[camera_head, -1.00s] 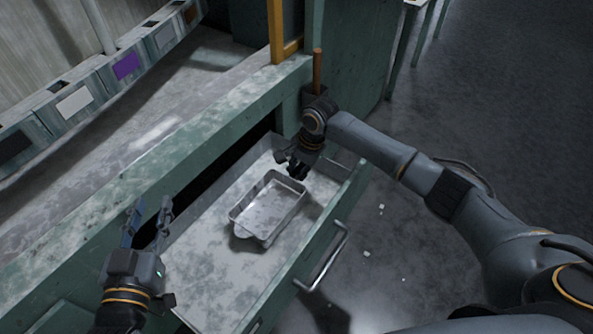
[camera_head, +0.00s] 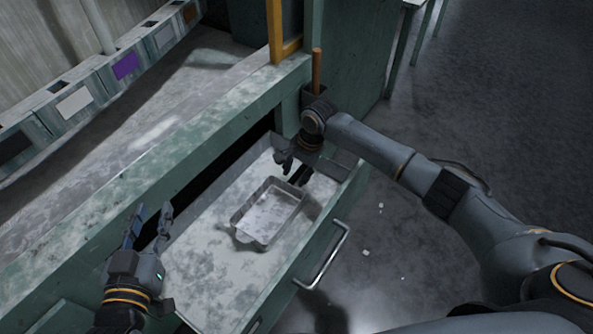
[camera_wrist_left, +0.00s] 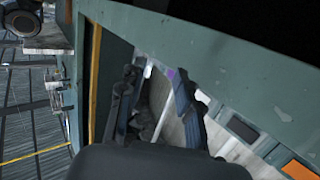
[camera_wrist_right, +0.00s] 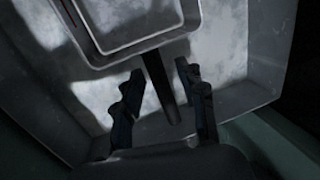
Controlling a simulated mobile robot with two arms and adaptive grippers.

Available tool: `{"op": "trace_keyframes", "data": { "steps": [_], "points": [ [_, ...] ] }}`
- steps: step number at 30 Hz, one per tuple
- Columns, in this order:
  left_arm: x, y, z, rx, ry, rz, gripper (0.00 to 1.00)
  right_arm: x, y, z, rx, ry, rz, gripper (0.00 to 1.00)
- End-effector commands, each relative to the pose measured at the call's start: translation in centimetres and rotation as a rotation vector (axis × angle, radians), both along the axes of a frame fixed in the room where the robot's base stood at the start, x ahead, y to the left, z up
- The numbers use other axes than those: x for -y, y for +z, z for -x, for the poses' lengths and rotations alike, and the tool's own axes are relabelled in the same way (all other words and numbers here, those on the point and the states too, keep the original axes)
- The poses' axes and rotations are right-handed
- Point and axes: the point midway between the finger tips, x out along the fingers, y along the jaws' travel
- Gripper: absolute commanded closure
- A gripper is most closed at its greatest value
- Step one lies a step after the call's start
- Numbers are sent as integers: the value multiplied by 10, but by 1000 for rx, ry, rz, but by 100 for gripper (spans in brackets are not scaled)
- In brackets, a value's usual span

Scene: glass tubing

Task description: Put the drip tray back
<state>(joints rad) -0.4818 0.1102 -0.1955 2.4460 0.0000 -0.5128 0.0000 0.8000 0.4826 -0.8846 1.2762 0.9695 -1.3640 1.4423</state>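The drip tray (camera_head: 284,222), a shallow grey metal pan with a small lip at its near-left end, sits upright inside the open drawer (camera_head: 195,285). It also shows at the top of the right wrist view (camera_wrist_right: 150,41). My right gripper (camera_head: 291,168) is over the drawer at the tray's far end, with its fingers spread. In the right wrist view a dark narrow bar (camera_wrist_right: 158,85) runs from the tray's edge between the fingers, with gaps on both sides; I cannot tell whether it is a handle. My left gripper (camera_head: 150,222) is open and empty at the drawer's left end.
The drawer's front has a metal handle (camera_head: 322,258). The green bench top edge (camera_head: 150,155) runs above and behind the drawer. A wooden-handled tool (camera_head: 317,70) stands in a holder near my right wrist. Bins with coloured labels (camera_head: 126,66) line the back. Small white bits lie on the floor.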

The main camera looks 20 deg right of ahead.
Motion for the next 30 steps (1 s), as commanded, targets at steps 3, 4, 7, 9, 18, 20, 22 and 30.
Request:
{"op": "trace_keyframes", "data": {
  "steps": [3, 4, 7, 9, 18, 20, 22, 30],
  "points": [
    [1, 1, 0, 9, -2, 2, 66, 0, 1, 0, 1, 0, 0, 60],
    [2, 2, -1, 20, -4, 4, 66, 0, 2, 0, 1, 0, 0, 60],
    [5, 16, -4, 94, -13, 20, 66, 0, 5, -1, 1, 0, 0, 60],
    [7, 26, -5, 149, -15, 35, 66, 1, 9, -1, 2, 0, 1, 60],
    [-2, -8, 3, -58, 1, -15, 66, 6, 41, 3, 1, 0, -1, 60],
    [-4, -19, 7, -120, 5, -31, 66, 7, 47, 4, 1, 0, 0, 60],
    [-8, -32, 13, -194, 11, -49, 66, 9, 56, 5, 1, -1, 0, 60],
    [-23, -77, 45, -479, 30, -114, 66, 15, 88, 10, 1, 0, -1, 60]
  ]
}}
